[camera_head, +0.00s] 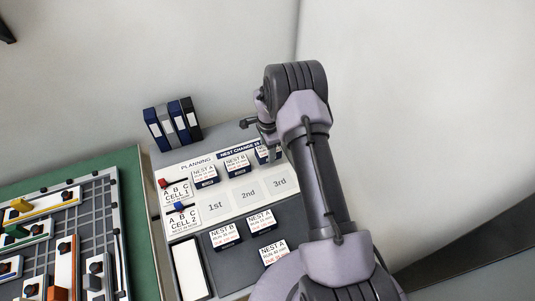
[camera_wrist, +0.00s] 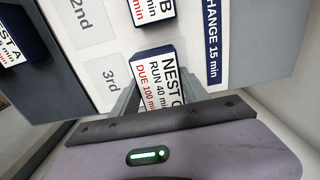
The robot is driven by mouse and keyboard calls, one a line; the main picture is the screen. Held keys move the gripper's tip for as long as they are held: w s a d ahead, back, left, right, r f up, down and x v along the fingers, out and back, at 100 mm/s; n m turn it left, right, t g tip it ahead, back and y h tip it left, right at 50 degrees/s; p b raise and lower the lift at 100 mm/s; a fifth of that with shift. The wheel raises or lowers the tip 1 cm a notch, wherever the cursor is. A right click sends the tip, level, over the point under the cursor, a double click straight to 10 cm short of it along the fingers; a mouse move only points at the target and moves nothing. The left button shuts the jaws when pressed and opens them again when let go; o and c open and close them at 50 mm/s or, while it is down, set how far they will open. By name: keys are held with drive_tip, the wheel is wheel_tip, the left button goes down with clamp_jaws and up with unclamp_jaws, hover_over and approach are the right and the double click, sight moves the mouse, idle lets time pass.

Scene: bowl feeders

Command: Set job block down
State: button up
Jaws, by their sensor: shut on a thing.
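My gripper (camera_wrist: 165,90) is shut on a job block (camera_wrist: 158,75) with a white face reading NEST C, RUN 40 min, DUE 100 min. In the head view the held block (camera_head: 263,155) is partly hidden by my gripper (camera_head: 270,150). It is at the right end of the row above the 1st, 2nd and 3rd squares on the white planning board (camera_head: 222,214). In the wrist view it is beside the 3rd square (camera_wrist: 108,76). I cannot tell whether it touches the board.
NEST A (camera_head: 204,174) and NEST B (camera_head: 236,165) blocks stand left of the held block. More blocks (camera_head: 225,235) lie on the dark area in front. Red and blue pieces sit by the cell cards. Binders (camera_head: 172,123) stand behind. The 1st, 2nd and 3rd squares look empty.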

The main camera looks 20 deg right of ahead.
drive_tip(key=shift+w+d+f, duration=0.1)
drive_tip(key=shift+w+d, duration=0.1)
drive_tip(key=shift+w, duration=0.25)
drive_tip(key=f, duration=0.3)
drive_tip(key=shift+w+f+b, duration=0.2)
drive_tip(key=shift+w+b, duration=0.05)
drive_tip(key=shift+b, duration=0.05)
drive_tip(key=shift+s, duration=0.1)
drive_tip(key=shift+f+b, duration=0.2)
drive_tip(key=shift+b, duration=0.1)
drive_tip(key=o, duration=1.5)
drive_tip(key=shift+r, duration=0.1)
